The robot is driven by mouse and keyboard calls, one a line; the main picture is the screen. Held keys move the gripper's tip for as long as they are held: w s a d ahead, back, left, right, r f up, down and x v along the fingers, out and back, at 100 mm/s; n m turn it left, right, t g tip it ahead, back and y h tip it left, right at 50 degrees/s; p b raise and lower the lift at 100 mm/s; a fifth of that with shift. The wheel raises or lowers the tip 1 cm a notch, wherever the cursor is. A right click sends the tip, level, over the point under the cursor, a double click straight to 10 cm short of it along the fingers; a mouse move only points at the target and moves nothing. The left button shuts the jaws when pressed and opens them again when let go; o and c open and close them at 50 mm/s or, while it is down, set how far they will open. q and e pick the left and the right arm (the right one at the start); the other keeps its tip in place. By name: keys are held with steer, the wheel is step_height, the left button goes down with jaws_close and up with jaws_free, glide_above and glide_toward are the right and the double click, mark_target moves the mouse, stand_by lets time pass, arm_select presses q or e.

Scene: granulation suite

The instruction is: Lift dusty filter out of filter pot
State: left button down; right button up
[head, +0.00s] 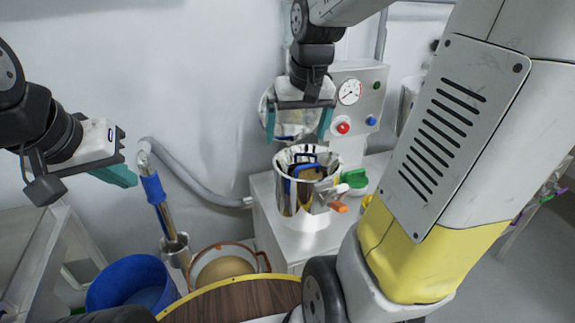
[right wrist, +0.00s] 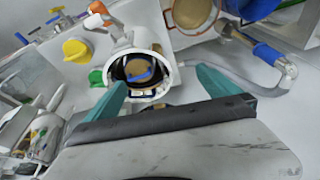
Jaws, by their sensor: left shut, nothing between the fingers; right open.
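The filter pot (head: 288,190) is a shiny metal pot on a white cabinet, with an orange-tipped fitting at its lower right. The dusty filter (head: 311,172) sits inside it, tan with a blue and dark frame showing at the mouth. In the right wrist view the filter (right wrist: 139,68) shows within the round pot rim (right wrist: 112,58). My right gripper (head: 298,138) is open and empty above the pot, its teal fingers pointing down at either side of the mouth. My left gripper (head: 128,178) is shut and empty at the far left, well away from the pot.
A panel with a gauge (head: 349,92) and red and blue buttons stands behind the pot. A green knob (head: 355,178) is at its right. A grey hose (head: 200,183), a blue bucket (head: 120,276) and a pan of tan powder (head: 226,268) lie to the left.

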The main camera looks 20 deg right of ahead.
mark_target(308, 167)
steer(key=w+d+f+g, duration=0.1)
steer(key=w+d+f, duration=0.1)
steer(key=w+f, duration=0.1)
steer(key=w+d+f+g, duration=0.1)
steer(key=w+d+f, duration=0.1)
steer(key=w+f, duration=0.2)
steer(key=w+d+f+m+g, duration=0.1)
steer(key=w+d+f, duration=0.2)
steer(key=f, duration=0.2)
steer(key=shift+w, duration=0.4)
steer(key=shift+f, duration=0.3)
steer(key=f, duration=0.7)
steer(key=shift+s+d+f, duration=0.15)
steer(key=shift+s+f, duration=0.1)
steer(key=shift+f, duration=0.05)
steer(key=c, duration=1.3)
